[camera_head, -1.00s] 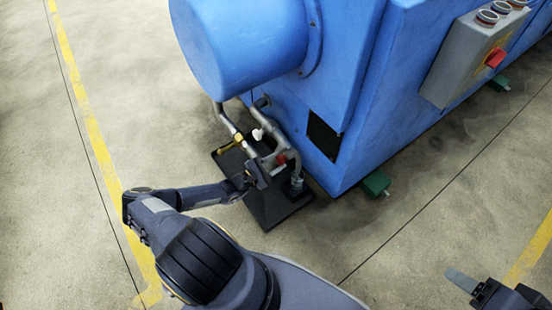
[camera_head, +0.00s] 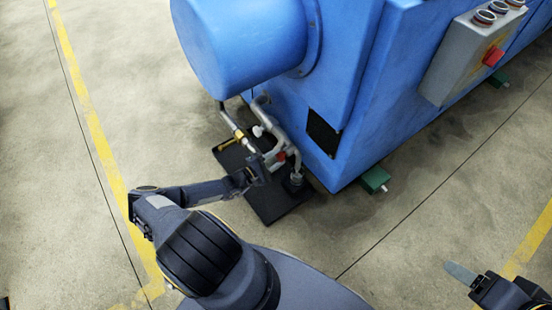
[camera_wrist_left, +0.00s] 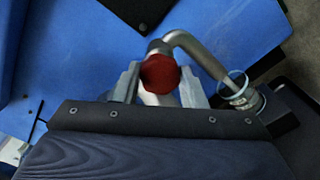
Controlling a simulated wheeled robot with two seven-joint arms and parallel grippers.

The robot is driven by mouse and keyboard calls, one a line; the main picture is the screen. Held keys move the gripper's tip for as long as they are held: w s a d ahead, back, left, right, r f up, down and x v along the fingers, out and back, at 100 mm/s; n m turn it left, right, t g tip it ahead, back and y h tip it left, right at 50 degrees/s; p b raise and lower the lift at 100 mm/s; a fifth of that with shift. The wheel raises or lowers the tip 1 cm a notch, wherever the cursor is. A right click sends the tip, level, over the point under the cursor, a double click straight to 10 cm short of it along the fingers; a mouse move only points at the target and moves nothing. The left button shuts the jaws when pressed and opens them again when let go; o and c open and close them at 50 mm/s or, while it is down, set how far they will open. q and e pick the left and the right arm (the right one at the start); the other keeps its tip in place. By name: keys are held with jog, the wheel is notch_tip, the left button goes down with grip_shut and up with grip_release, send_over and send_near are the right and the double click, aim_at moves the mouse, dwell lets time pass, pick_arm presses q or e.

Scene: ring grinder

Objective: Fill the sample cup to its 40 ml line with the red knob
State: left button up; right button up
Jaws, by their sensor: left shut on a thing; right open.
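The red knob (camera_head: 281,157) sits on the pipework low on the blue machine. My left gripper (camera_head: 264,171) is at it, and in the left wrist view the red knob (camera_wrist_left: 160,73) lies between the two fingers, which are shut on it. A bent grey spout runs from beside the knob to the sample cup (camera_wrist_left: 238,88), a small clear cup with a bluish rim. The cup also shows in the head view (camera_head: 295,180). Its level and 40 ml line are too small to read. My right gripper (camera_head: 470,282) is open and empty at the lower right.
A black tray (camera_head: 272,208) lies on the floor under the pipes. The blue machine (camera_head: 350,90) fills the upper middle, with a grey control box (camera_head: 456,60). A yellow-handled valve (camera_head: 230,142) is left of the knob. Open concrete floor lies left and right.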

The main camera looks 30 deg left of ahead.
pick_arm(q)
jog(key=o, duration=1)
jog(key=shift+s, duration=0.1)
jog(key=p+v, duration=0.1)
jog(key=v, duration=0.6)
jog(key=shift+s+a+p, duration=0.15)
jog(key=shift+s+p, duration=0.15)
jog(key=shift+p, duration=0.1)
